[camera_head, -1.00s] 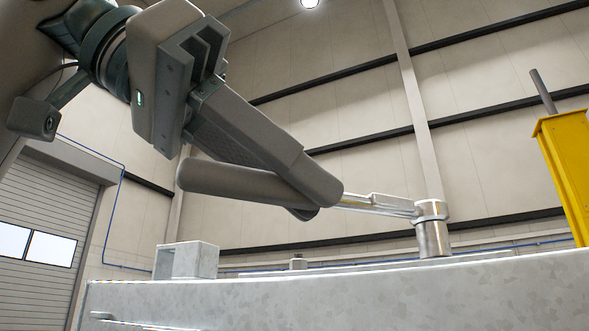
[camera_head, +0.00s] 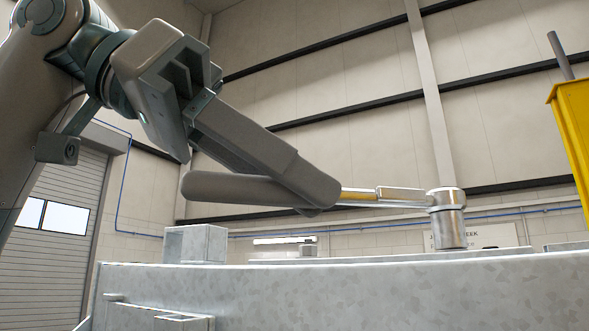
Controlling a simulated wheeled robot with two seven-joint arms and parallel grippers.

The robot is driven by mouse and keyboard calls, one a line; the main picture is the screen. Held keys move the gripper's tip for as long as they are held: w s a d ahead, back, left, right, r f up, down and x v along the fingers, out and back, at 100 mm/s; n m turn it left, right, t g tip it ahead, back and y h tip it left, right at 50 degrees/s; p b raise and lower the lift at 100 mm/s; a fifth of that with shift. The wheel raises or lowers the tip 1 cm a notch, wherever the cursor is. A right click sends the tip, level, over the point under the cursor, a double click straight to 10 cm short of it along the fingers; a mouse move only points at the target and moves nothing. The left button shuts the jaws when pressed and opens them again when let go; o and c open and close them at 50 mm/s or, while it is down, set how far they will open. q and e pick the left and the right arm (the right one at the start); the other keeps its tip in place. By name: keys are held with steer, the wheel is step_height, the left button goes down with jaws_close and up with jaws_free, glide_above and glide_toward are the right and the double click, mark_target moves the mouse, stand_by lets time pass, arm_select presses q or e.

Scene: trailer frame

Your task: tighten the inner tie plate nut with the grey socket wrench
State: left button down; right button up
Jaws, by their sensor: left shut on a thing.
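The grey socket wrench has a thick grey handle (camera_head: 228,189), a bright metal shank and a round metal socket head (camera_head: 447,217). My left gripper (camera_head: 312,193) is shut on the handle near the shank. The wrench lies nearly level, with its socket pointing down at the top of the galvanized frame (camera_head: 350,290). The socket's lower end meets the frame's upper edge in the picture. The inner tie plate nut cannot be seen; whether the socket sits on it cannot be told. My right gripper is not in view.
A square galvanized block (camera_head: 195,244) stands on the frame at the left. A small nut-like part (camera_head: 308,250) shows farther back between block and socket. A yellow post (camera_head: 574,140) rises at the right edge. A roller door (camera_head: 62,230) is behind at the left.

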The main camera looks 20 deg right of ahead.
arm_select(q)
steer(key=shift+w+r+p, duration=0.2)
steer(key=shift+p, duration=0.1)
steer(key=shift+f, duration=0.2)
steer(key=shift+s+f+b, duration=0.1)
steer(key=shift+s+b, duration=0.3)
steer(key=shift+b, duration=0.25)
steer(key=shift+s+n+t, duration=0.35)
steer(key=shift+n+t, duration=0.05)
steer(key=shift+s+b, duration=0.3)
steer(key=c, duration=2.2)
jaws_free()
steer(key=shift+w, duration=0.15)
jaws_close()
